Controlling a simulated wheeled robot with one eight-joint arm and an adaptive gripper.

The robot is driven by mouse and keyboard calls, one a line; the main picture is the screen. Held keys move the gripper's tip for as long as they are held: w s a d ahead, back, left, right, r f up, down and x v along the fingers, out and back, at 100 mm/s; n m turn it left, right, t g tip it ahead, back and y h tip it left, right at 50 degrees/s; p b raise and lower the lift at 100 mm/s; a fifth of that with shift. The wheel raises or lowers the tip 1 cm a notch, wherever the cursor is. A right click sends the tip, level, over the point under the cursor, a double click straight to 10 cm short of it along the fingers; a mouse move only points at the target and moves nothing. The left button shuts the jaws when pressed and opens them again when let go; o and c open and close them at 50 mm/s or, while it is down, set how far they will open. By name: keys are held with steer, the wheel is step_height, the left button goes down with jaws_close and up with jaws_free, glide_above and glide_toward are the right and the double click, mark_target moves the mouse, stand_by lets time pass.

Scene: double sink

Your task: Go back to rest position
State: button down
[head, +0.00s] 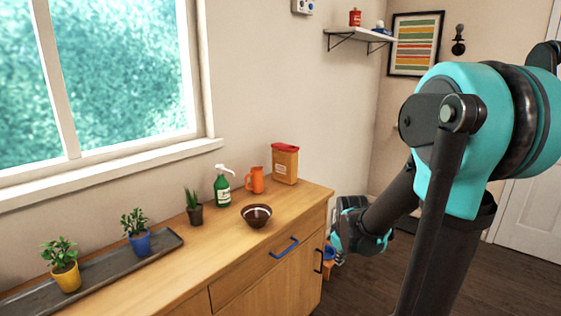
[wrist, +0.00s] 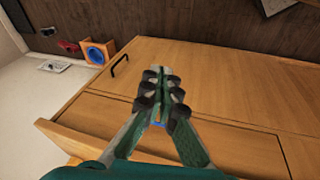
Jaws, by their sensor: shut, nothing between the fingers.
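My gripper (wrist: 162,78) is shut and empty in the wrist view, its two dark-padded green fingers together. It is in front of the wooden cabinet (wrist: 215,75), with the fingertips over its front. A bit of blue, likely the drawer handle, shows between the finger bases. In the head view my arm comes down on the right and its wrist end is just off the counter's right end; I cannot make out the fingertips there. The blue drawer handle (head: 284,248) and a black door handle (head: 318,261) are left of the wrist.
The wooden counter (head: 160,270) holds a brown bowl (head: 257,216), green soap bottle (head: 222,188), orange pitcher (head: 255,180), red-lidded container (head: 285,164) and potted plants. An orange box with a blue ring (wrist: 97,51) is beside the cabinet. Dark floor (head: 350,297) is open at right.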

steer(key=s+f+m, duration=0.1)
steer(key=s+m, duration=0.7)
steer(key=s, duration=0.6)
steer(key=shift+a+f, duration=0.2)
steer(key=shift+f, duration=0.15)
